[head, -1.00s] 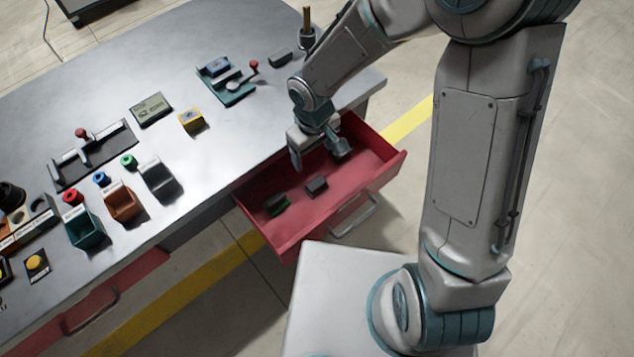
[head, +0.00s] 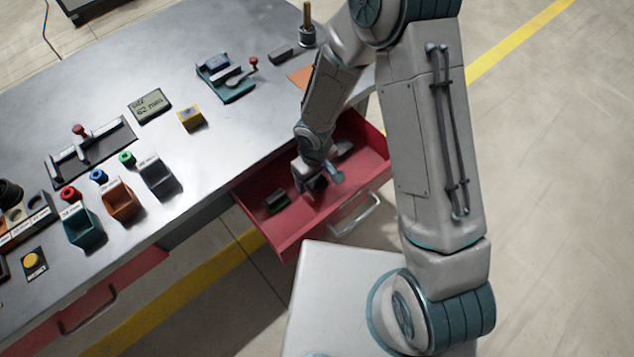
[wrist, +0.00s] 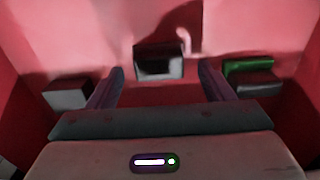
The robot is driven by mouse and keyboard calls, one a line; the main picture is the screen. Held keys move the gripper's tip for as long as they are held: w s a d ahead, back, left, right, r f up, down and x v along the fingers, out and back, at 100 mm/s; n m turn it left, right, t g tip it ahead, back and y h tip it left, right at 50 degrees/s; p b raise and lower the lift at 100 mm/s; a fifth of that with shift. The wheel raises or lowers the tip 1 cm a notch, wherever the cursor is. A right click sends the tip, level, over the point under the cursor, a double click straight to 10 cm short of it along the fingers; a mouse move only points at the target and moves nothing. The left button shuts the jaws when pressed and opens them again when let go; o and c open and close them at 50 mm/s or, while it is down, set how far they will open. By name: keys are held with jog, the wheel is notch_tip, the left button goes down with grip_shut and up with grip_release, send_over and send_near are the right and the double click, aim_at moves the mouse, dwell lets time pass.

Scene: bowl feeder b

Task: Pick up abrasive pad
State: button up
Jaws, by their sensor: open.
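My gripper (head: 317,180) is open and reaches down inside the open red drawer. In the wrist view its two fingers (wrist: 161,75) stand apart, with a dark grey block (wrist: 159,63) showing in the gap between their tips. I cannot tell whether the fingers are level with it. A green and dark grey block (head: 277,203) lies at the drawer's left end; in the wrist view it is to the right (wrist: 252,76). Another grey block (head: 345,148) lies toward the drawer's far end, left in the wrist view (wrist: 68,93). No label shows which is the abrasive pad.
The red drawer (head: 290,241) has walls close around my gripper. The grey worktop (head: 215,150) is beside it, with a yellow box (head: 190,117), small bins (head: 120,204) and a lever fixture (head: 92,150). Worktop between yellow box and drawer is clear.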

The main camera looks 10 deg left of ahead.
jog(key=shift+f, duration=0.35)
jog(key=shift+c, duration=0.3)
jog(key=c, duration=1)
